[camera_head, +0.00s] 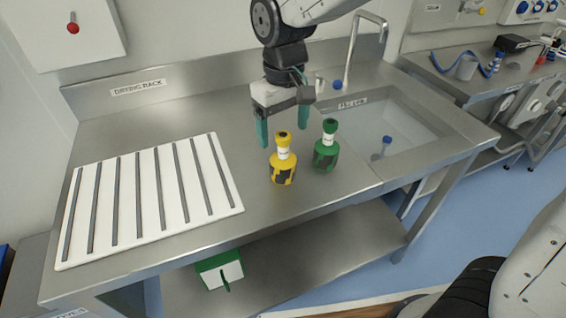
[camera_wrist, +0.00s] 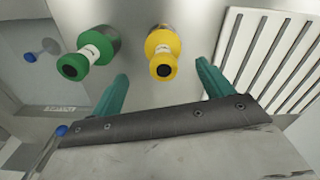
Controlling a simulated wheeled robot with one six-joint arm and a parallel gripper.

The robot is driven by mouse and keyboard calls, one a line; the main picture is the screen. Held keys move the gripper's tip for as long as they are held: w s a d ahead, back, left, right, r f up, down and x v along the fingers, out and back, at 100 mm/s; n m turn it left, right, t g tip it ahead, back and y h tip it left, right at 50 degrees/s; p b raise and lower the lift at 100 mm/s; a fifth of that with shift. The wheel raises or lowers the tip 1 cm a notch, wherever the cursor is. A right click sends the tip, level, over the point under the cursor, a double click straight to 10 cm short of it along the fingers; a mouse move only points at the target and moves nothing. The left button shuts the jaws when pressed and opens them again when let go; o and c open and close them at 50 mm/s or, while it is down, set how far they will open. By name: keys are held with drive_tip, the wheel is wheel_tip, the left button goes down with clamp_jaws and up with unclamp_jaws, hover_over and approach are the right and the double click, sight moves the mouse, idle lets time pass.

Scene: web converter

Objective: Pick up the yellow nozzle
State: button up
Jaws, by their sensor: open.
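The yellow nozzle (camera_head: 283,160) stands upright on the steel counter, with a yellow body, a white labelled neck and a dark tip. A similar green nozzle (camera_head: 326,147) stands close to its right. My gripper (camera_head: 282,138) is open and empty, with teal fingers pointing down, above and behind the yellow nozzle. In the wrist view the yellow nozzle (camera_wrist: 163,52) lies ahead of the gap between my fingertips (camera_wrist: 162,72), apart from both. The green nozzle (camera_wrist: 90,52) is outside the left finger there.
A white drying rack (camera_head: 150,200) with grey slats lies on the counter at left. A sink (camera_head: 375,130) with a blue-capped item and a tap (camera_head: 352,50) is at right. A green and white box (camera_head: 219,270) sits on the lower shelf.

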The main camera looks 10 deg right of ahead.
sight(283, 154)
drive_tip(key=f, duration=0.6)
drive_tip(key=shift+s+a+f, duration=0.15)
drive_tip(key=shift+s+f, duration=0.25)
drive_tip(key=c, duration=1.1)
